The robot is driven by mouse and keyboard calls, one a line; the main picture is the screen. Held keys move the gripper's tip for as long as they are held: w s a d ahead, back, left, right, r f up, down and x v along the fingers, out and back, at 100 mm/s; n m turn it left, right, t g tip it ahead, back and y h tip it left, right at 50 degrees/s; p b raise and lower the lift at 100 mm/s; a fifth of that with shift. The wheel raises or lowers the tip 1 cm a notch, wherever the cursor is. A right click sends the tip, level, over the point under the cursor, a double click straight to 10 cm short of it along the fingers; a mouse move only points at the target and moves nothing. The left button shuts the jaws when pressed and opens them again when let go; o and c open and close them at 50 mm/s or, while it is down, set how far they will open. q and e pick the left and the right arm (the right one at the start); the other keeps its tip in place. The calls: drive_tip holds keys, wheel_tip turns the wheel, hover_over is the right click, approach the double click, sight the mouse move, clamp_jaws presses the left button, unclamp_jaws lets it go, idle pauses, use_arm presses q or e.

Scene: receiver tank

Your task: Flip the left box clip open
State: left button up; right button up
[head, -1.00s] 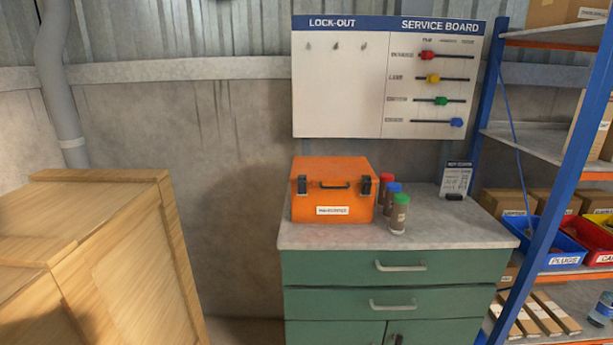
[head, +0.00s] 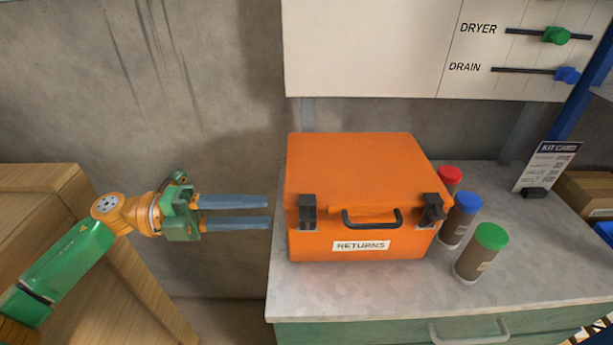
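The orange box (head: 350,170) sits on the grey countertop with its lid down. Its front has a black handle (head: 372,219) and a white RETURNS label (head: 361,245). The left box clip (head: 307,212) is black and lies upright against the front, at the lid seam. The right clip (head: 433,210) is near the right front corner and looks angled out from the face. My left gripper (head: 268,211) is left of the box, its two blue fingers pointing right, apart with an empty gap, short of the left clip. My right gripper is not in view.
Jars with red (head: 450,176), blue (head: 468,203) and green (head: 491,236) lids stand close to the box's right side. A kit card (head: 548,166) stands farther right. A wooden crate (head: 50,178) is at the left. The countertop (head: 375,288) is clear in front of the box.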

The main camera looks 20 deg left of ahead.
sight(308, 218)
use_arm(q)
drive_tip(key=d+p, duration=0.3)
drive_tip(key=d, duration=0.4)
drive_tip(key=shift+w+d+r+p, duration=0.2)
drive_tip(key=shift+w+r+p, duration=0.1)
drive_tip(key=shift+p, duration=0.1)
drive_tip(key=shift+s, duration=0.15)
clamp_jaws()
